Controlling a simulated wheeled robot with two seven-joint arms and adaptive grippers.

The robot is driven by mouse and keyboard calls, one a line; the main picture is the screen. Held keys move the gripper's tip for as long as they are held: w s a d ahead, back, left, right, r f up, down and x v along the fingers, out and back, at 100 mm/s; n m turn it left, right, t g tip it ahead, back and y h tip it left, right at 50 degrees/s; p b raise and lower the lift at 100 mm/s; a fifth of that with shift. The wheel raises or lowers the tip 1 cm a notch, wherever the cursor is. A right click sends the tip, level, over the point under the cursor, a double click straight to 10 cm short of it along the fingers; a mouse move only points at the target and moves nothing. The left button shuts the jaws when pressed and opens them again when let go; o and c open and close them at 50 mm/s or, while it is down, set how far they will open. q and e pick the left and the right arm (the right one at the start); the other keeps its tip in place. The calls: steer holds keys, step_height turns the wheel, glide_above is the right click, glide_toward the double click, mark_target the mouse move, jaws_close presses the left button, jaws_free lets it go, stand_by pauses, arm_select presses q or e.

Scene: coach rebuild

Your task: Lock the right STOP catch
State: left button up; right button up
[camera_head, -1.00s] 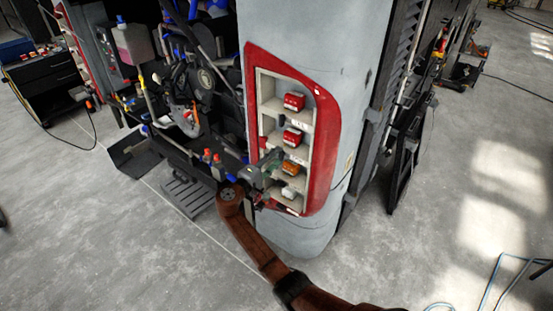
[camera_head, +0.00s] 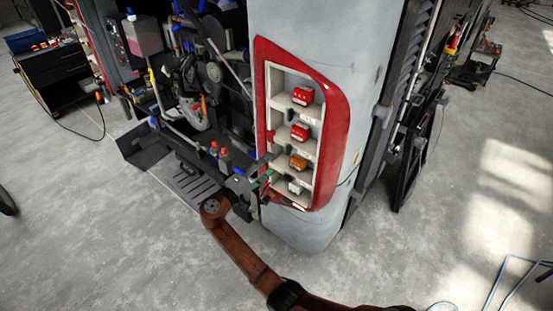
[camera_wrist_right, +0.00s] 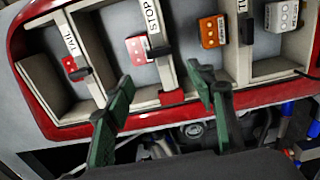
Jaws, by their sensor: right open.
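The red-framed lamp housing (camera_head: 331,130) has pale compartments stacked in it. In the right wrist view the STOP label (camera_wrist_right: 153,15) is on a divider beside a red lamp block (camera_wrist_right: 138,48). A black clip (camera_wrist_right: 160,50) crosses this divider, and a red catch (camera_wrist_right: 172,97) sits at its near end, by the red rim. I cannot tell the catch's exact position. My right gripper (camera_wrist_right: 159,72) is open and empty, its green fingers either side of the STOP divider and the red catch. In the head view the right gripper (camera_head: 263,181) is at the housing's lower left. My left gripper is out of view.
An orange block (camera_wrist_right: 212,30) and a white block (camera_wrist_right: 281,16) sit in neighbouring compartments; the TAIL label (camera_wrist_right: 70,40) is left. Dark machinery (camera_head: 205,75) crowds the housing's left side. The grey floor (camera_head: 130,250) in front is largely clear.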

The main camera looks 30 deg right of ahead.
steer(key=v, duration=0.2)
steer(key=shift+s+a, duration=0.1)
steer(key=shift+a, duration=0.15)
steer(key=shift+f, duration=0.1)
